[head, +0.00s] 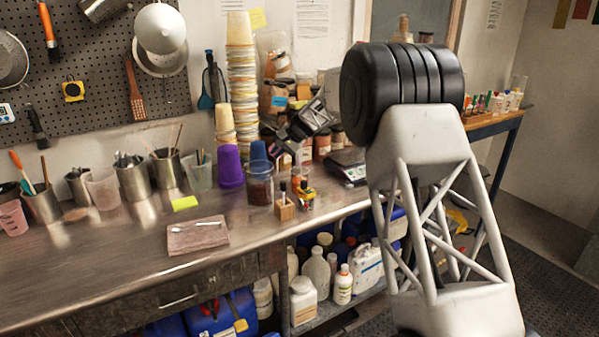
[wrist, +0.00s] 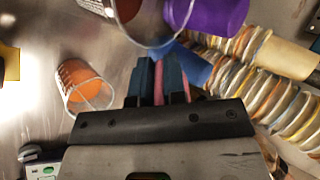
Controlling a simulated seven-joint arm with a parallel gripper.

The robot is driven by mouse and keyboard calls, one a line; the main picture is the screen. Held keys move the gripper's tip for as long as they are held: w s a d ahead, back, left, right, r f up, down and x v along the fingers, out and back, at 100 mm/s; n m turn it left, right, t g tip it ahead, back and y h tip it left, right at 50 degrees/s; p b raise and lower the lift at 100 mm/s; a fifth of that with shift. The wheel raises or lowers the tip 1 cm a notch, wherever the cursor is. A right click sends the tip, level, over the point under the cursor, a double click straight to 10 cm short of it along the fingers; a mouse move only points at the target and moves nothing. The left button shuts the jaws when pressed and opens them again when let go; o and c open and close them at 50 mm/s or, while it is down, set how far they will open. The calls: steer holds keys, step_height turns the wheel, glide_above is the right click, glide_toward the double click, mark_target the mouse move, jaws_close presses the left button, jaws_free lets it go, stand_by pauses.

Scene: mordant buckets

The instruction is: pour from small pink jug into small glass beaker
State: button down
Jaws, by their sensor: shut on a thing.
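My gripper (head: 285,138) is above the bench at the back, left of the scale. In the wrist view my gripper (wrist: 165,75) is shut, with a narrow pink part of the small pink jug (wrist: 184,80) showing at its fingers. Most of the jug is hidden, so I cannot tell its tilt or its contents. The small glass beaker (wrist: 85,87) stands to the left of the fingers in the wrist view, apart from them, with orange content inside. In the head view the beaker (head: 297,176) is partly hidden behind a small wooden block.
A larger clear beaker (head: 260,190) with dark red content stands close by, beside a purple cup (head: 230,167) and a blue cup (head: 258,150). A tall stack of cups (head: 241,80) rises behind. The scale (head: 352,172) is to the right. The bench front has some free room.

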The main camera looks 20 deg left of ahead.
steer(key=shift+r+y, duration=0.15)
steer(key=shift+y, duration=0.25)
stand_by(0.4)
steer(key=shift+d+f+y, duration=0.1)
steer(key=shift+f+y, duration=0.3)
steer(key=shift+y, duration=0.45)
steer(key=shift+f+y, duration=0.35)
steer(key=shift+y, duration=0.5)
stand_by(2.7)
steer(key=shift+r+y, duration=0.2)
steer(key=shift+y, duration=0.3)
stand_by(0.9)
steer(key=shift+f+h, duration=0.15)
steer(key=shift+h, duration=0.35)
steer(key=shift+r+h, duration=0.4)
steer(key=shift+h, duration=0.6)
